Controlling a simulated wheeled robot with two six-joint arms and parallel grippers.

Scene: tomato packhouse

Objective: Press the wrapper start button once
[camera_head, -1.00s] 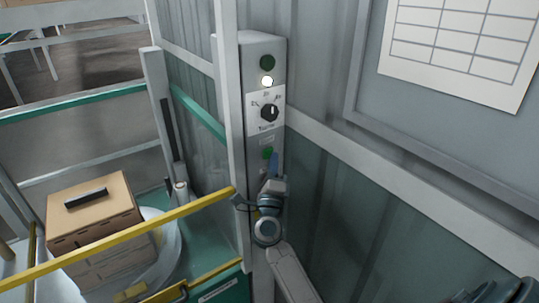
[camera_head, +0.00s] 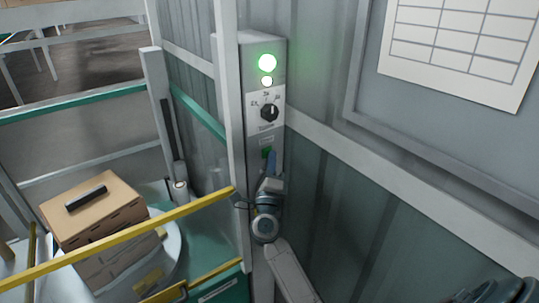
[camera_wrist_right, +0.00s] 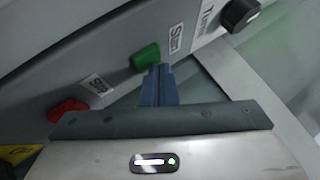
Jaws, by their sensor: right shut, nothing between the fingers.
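The green start button (camera_head: 266,152) sits low on the grey control box (camera_head: 262,60), partly behind my right gripper (camera_head: 272,158). In the right wrist view the green button (camera_wrist_right: 145,57), beside a "Start" label, stands out from the panel. My right gripper (camera_wrist_right: 162,70) is shut and empty, its blue fingertips right at the button's edge; I cannot tell whether they touch. The large lamp (camera_head: 267,63) at the top of the box glows green, and a smaller lamp (camera_head: 267,81) below it is lit pale.
A red stop button (camera_wrist_right: 67,108) is beside the start button. A black selector knob (camera_head: 269,113) sits above. A yellow rail (camera_head: 120,241) crosses in front of a turntable (camera_head: 174,262) carrying cardboard boxes (camera_head: 98,215). A grey post (camera_head: 229,110) stands close left of the control box.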

